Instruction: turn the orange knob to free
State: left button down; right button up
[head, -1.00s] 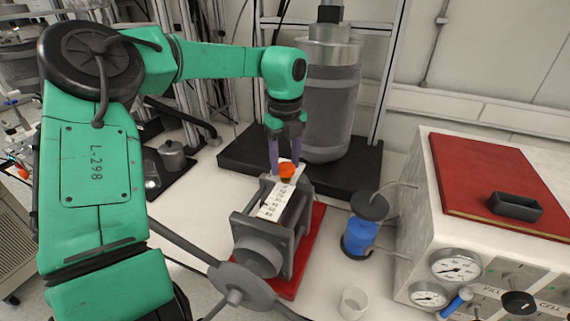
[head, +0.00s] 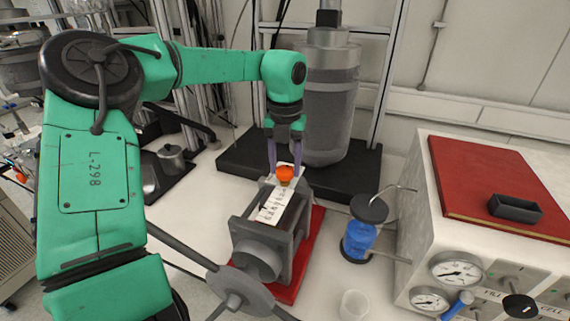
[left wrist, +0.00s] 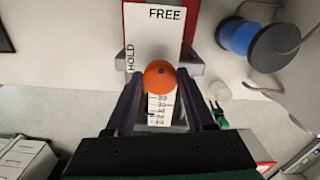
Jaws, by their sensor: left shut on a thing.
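The orange knob (head: 285,174) sits on top of the grey press-like device, beside a white scale plate (head: 271,206). In the left wrist view the knob (left wrist: 160,77) lies between my two purple fingers. A white label plate (left wrist: 154,38) there reads HOLD on its left side and FREE at its top. I cannot tell which word the knob points to. My left gripper (head: 285,160) comes down from above, shut on the knob. My right gripper is not in view.
The grey device (head: 247,228) stands on a red base (head: 311,240), with a round handwheel (head: 240,288) in front. A blue spool (head: 357,240) and a white cup (head: 354,304) stand to the right. A gauge box (head: 425,205) is further right. A large metal vessel (head: 330,110) stands behind.

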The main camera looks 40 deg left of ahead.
aim_at(285, 169)
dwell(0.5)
pick_arm(q)
jog(key=shift+c, duration=1.3)
grip_release()
notch_tip(285, 169, up, 15)
jog(key=shift+f, duration=0.2)
